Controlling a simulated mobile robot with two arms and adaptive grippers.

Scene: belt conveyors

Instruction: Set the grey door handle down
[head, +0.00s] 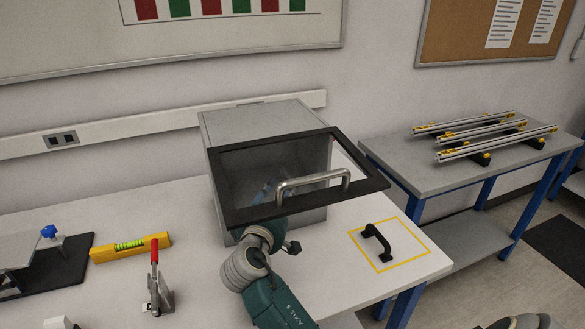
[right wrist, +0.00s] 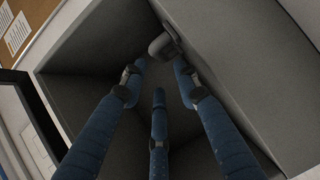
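The grey door handle (right wrist: 163,45) shows in the right wrist view as a small rounded grey piece inside the grey box, near its inner corner. My right gripper (right wrist: 159,66) reaches into the box. Its blue fingers are spread, with the handle at or just beyond the fingertips; no firm grip on it is visible. In the head view the fingers show only dimly through the glass of the box's door (head: 228,215).
The grey box (head: 245,120) stands on the white table, its black-framed door raised with a silver bar handle (head: 313,180). A black handle (head: 377,242) lies in a yellow square at right. A yellow level (head: 130,247) and a red-handled clamp (head: 155,280) are at left.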

